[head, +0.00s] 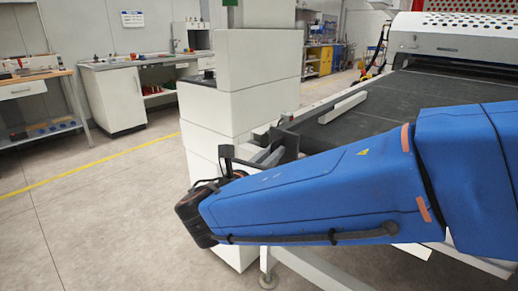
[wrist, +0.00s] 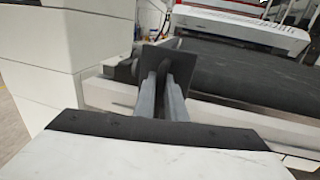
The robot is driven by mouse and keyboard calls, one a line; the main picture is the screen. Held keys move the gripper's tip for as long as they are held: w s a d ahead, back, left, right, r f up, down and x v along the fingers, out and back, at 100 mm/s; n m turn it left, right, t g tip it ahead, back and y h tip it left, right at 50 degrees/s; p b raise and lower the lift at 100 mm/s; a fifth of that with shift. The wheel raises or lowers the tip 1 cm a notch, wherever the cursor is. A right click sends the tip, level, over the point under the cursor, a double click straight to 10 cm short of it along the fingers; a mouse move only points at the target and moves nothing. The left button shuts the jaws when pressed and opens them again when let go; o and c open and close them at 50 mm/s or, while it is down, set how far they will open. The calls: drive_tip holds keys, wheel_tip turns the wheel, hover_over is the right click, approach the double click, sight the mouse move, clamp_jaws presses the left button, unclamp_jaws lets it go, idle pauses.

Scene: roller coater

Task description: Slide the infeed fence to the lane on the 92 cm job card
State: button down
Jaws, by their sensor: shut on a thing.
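The infeed fence shows as a dark upright plate (head: 286,142) at the near edge of the roller coater's dark infeed belt (head: 415,100). In the wrist view the plate (wrist: 154,66) stands at the far end of my two grey fingers. My gripper (head: 268,157) is shut on a part of the fence at this plate; the fingers (wrist: 172,82) are close together and hide the gripped part. A pale bar (head: 342,107) lies on the belt behind the plate; I cannot tell whether it belongs to the fence. No readable job card or lane mark shows.
A white stepped column (head: 240,95) stands close left of my gripper. The coater's white housing (head: 440,38) with a perforated cover is at the back right. A workbench (head: 125,95) is at the far left, with open floor (head: 90,215) before it.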

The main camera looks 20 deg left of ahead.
drive_tip(key=d, duration=0.1)
drive_tip(key=s+d, duration=0.1)
drive_tip(key=d, duration=0.1)
drive_tip(key=s+d, duration=0.1)
drive_tip(key=d, duration=0.1)
drive_tip(key=shift+s+d, duration=0.1)
drive_tip(key=c, duration=2.2)
unclamp_jaws()
drive_tip(key=shift+o, duration=0.6)
drive_tip(key=s+a, duration=0.3)
drive_tip(key=s, duration=1.4)
drive_tip(key=shift+a, duration=0.2)
drive_tip(key=shift+s, duration=0.1)
